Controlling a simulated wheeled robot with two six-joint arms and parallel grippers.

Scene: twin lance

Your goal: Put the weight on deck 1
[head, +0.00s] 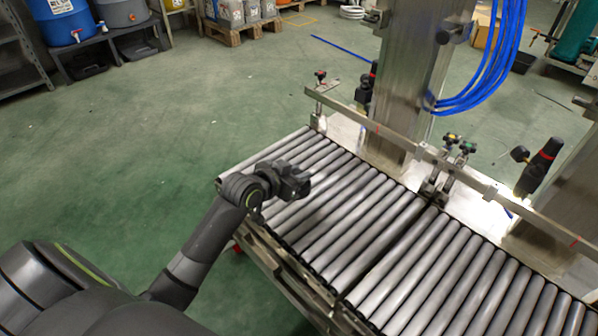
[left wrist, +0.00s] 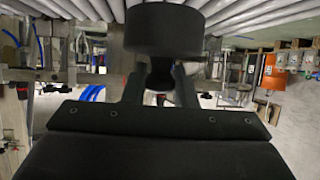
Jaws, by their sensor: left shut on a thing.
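My left gripper (head: 285,180) is over the left part of the roller conveyor (head: 345,235) in the head view. In the left wrist view my left gripper (left wrist: 160,78) is shut on a black, rounded weight (left wrist: 165,30). The rollers show beyond the weight at the top of that view. In the head view the weight is hard to tell from the dark gripper. A gap in the rollers splits the conveyor into a left and a right section. I see no readable label marking deck 1. My right gripper is not in view.
A metal guide rail (head: 385,130) with clamps runs along the conveyor's far side. A steel column (head: 415,75) with blue hoses (head: 490,70) stands behind it. The rollers around my gripper look bare. Open green floor (head: 190,110) lies to the left.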

